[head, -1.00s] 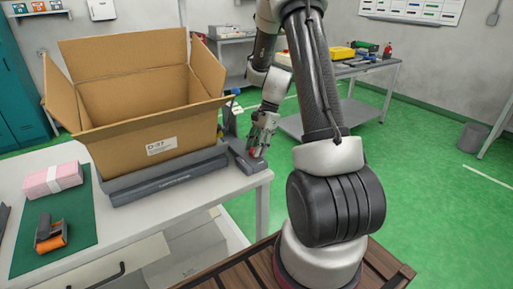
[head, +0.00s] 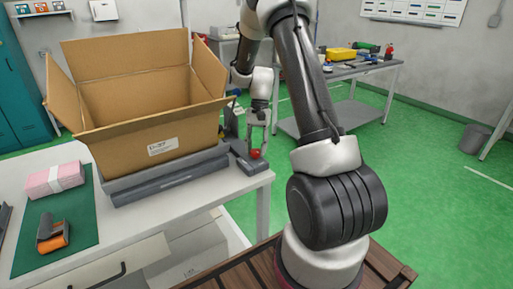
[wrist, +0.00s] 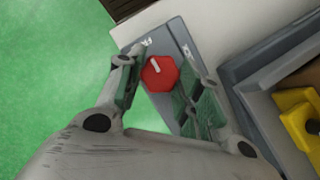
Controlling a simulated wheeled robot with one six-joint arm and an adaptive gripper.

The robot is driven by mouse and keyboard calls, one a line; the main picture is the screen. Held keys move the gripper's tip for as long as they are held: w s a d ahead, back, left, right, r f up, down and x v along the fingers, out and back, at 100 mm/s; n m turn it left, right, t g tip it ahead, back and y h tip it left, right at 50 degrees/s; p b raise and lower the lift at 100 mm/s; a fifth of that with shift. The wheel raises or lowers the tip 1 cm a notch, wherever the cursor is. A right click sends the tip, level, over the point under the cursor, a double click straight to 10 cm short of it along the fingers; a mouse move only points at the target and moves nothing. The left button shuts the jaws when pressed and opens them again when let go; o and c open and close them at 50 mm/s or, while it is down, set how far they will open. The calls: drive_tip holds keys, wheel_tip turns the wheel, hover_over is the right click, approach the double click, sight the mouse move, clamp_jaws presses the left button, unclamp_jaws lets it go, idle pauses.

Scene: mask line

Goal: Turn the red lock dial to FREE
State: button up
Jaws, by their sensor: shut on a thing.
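The red lock dial (wrist: 160,74) sits on a grey plate (wrist: 172,38) at the table's right end. It also shows in the head view (head: 256,154). Its white pointer mark points up and slightly left in the wrist view, roughly toward a white label at the plate's edge. A second white label lies to the right of the dial. Both labels are too blurred to read surely. My gripper (wrist: 155,88) is shut on the dial, one finger on each side. In the head view my gripper (head: 257,136) points down onto it.
An open cardboard box (head: 150,128) stands on a grey base (head: 170,178) left of the dial. A yellow thing (wrist: 298,118) shows at the right of the wrist view. A pink pack (head: 55,178) and an orange-and-black tool (head: 53,236) lie on a green mat (head: 70,222).

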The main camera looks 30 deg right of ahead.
idle(0.3)
drive_tip(key=o, duration=1)
drive_tip(key=shift+o, duration=0.2)
drive_tip(key=v, duration=1.2)
drive_tip(key=shift+a, duration=0.15)
